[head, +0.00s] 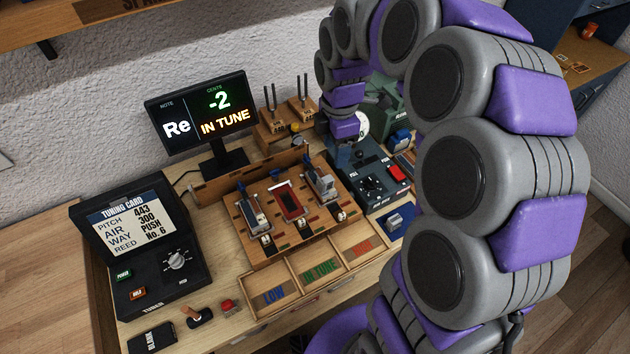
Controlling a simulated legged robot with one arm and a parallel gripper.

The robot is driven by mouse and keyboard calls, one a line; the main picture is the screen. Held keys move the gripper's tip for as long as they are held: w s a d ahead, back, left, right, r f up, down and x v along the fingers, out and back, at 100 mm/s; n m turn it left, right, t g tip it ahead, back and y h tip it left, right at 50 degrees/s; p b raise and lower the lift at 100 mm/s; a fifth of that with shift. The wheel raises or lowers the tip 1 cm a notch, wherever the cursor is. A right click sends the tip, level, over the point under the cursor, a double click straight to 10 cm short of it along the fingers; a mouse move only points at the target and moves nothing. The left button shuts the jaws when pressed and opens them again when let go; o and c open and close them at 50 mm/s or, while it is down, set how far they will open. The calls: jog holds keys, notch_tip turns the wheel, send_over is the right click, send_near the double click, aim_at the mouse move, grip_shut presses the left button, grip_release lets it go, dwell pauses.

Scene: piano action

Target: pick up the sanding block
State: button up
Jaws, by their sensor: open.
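No block with a readable sanding label shows. A small blue-grey block (395,221) lies on a dark blue mat at the front right of the bench, beside my arm. Another blue block with a pale side (401,138) stands further back, close to the arm. I cannot tell which is the sanding block. My gripper (343,158) points down over the back of the bench, between the wooden reed rack and the dark control box. It is open; its fingertips are small and hard to make out, and I see nothing held in it.
A wooden rack (235,225) holds several reed pieces. A sorting tray (252,301) marked LOW and IN TUNE lies in front. The control box (390,196) has a red button. A monitor (205,112) and tuner (140,245) stand left. My arm hides the bench's right side.

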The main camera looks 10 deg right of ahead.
jog(key=w+f+n, duration=0.2)
jog(key=w, duration=0.2)
jog(key=b, duration=0.3)
send_over(326, 179)
jog(key=shift+n, duration=0.3)
jog(key=f, duration=1.1)
jog(key=shift+s+f, duration=0.15)
jog(key=shift+s, duration=0.25)
jog(key=shift+w+a+f, duration=0.1)
jog(key=shift+a+f, duration=0.05)
jog(key=shift+f, duration=0.45)
jog(key=f, duration=0.1)
jog(key=f+b, duration=0.1)
jog(key=f, duration=0.1)
jog(key=f+b, duration=0.1)
jog(key=f, duration=0.1)
jog(key=shift+w+d, duration=0.25)
jog(key=shift+w, duration=0.05)
jog(key=shift+r, duration=0.1)
grip_shut()
